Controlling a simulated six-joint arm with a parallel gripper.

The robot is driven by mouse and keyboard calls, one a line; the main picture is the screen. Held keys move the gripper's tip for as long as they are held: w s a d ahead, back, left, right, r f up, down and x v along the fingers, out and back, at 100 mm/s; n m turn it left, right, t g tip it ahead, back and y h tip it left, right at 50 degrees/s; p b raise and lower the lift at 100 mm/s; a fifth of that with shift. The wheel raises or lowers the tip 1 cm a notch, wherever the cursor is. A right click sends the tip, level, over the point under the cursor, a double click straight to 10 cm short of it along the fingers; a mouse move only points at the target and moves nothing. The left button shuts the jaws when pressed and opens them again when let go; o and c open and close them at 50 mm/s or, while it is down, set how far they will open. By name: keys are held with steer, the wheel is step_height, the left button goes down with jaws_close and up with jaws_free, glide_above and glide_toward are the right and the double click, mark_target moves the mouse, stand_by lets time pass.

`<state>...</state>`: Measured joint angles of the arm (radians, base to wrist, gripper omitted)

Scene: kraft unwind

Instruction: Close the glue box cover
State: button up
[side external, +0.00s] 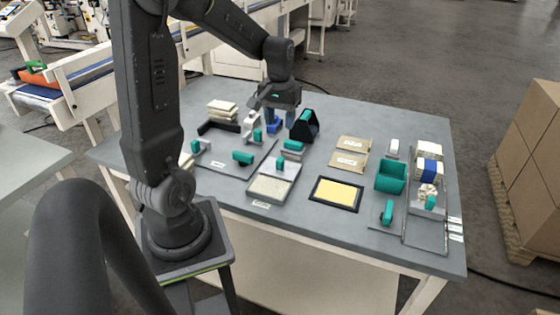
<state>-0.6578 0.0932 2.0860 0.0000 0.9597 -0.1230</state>
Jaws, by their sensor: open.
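What looks like the glue box (266,198) is a shallow grey tray with pale speckled contents, near the front middle of the table in the side external view. A grey plate with a teal handle (280,164), seemingly its cover, lies at the box's back end and leaves the pale contents exposed. My gripper (281,123) is open and points down behind the box and plate, apart from both. Its fingertips are small here, beside a teal and black holder (304,126). I see nothing held between them.
A black-framed yellow pad (336,194) lies right of the box. Kraft sheets (350,153), a teal bin (391,176) and a tray with white and blue stacks (425,222) stand further right. Another teal-handled piece (243,158) is on the left. The back right tabletop is clear.

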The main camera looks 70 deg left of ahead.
mark_target(280, 160)
step_height(280, 160, down, 14)
steer(key=shift+r, duration=0.1)
stand_by(0.4)
jaws_close()
stand_by(0.4)
